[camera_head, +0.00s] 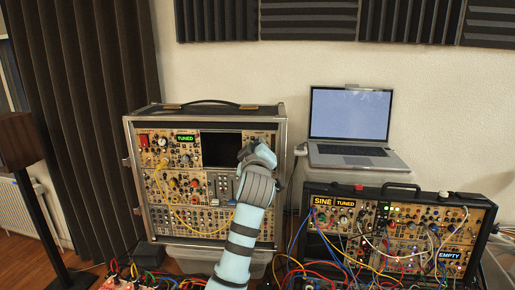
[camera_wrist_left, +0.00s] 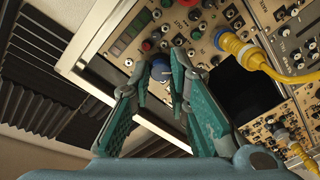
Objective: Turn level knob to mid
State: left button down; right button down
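My left gripper (camera_head: 258,152) is at the upper right of the left synth case (camera_head: 128,190), near the panel's right edge. In the left wrist view its two fingertips (camera_wrist_left: 160,68) stand on either side of a blue knob (camera_wrist_left: 160,66). The fingertips are apart by about the knob's width; I cannot tell whether they touch it. No label for the level knob is readable, and the arm hides this panel part in the head view. The knob's pointer cannot be made out. My right gripper is not in view.
Several small knobs and jacks surround the fingers, with a yellow cable plug (camera_wrist_left: 232,46) close to the right finger. A dark screen (camera_head: 222,149) is left of the gripper. A laptop (camera_head: 348,125) and a second synth case (camera_head: 480,232) with many cables stand to the right.

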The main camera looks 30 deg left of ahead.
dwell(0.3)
pick_arm(q)
jog(key=shift+a+f+m+t+h+p, duration=0.2)
jog(key=shift+m+p, duration=2.35)
jog(key=shift+m, duration=4.35)
jog(key=shift+d+r+m+t+h+p, duration=0.2)
jog(key=shift+m+p, duration=2.3)
jog(key=shift+m, duration=4.4)
jog(key=shift+a+f, duration=0.1)
jog(key=shift+f, duration=0.05)
